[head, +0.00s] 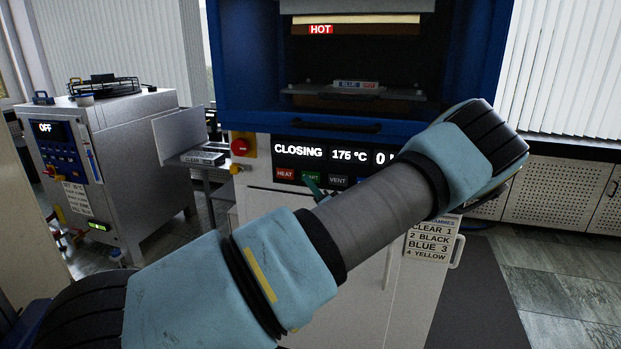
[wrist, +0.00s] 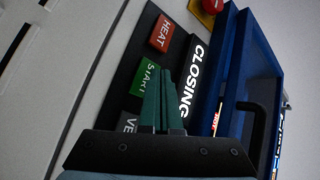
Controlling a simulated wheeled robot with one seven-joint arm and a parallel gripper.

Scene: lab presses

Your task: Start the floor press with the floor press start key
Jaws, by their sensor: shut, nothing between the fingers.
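The floor press (head: 230,60) has a blue frame above a white cabinet. Its display (head: 340,154) reads CLOSING and 175 °C, with a further figure partly hidden by my arm. The green START key (head: 312,175) sits in the row below, between the red HEAT key (head: 285,174) and the grey VENT key (head: 338,180). My gripper (wrist: 160,72) has green fingers, shut and empty, with their tips at the START key (wrist: 145,79). They overlap its edge in the wrist view. I cannot tell whether they touch it.
A red knob (head: 240,147) on a yellow plate is left of the display. The press opening has a HOT label (head: 320,29). A smaller grey machine (head: 120,160) showing OFF stands at the left. A programme list (head: 430,240) hangs on the cabinet. Floor is clear at the right.

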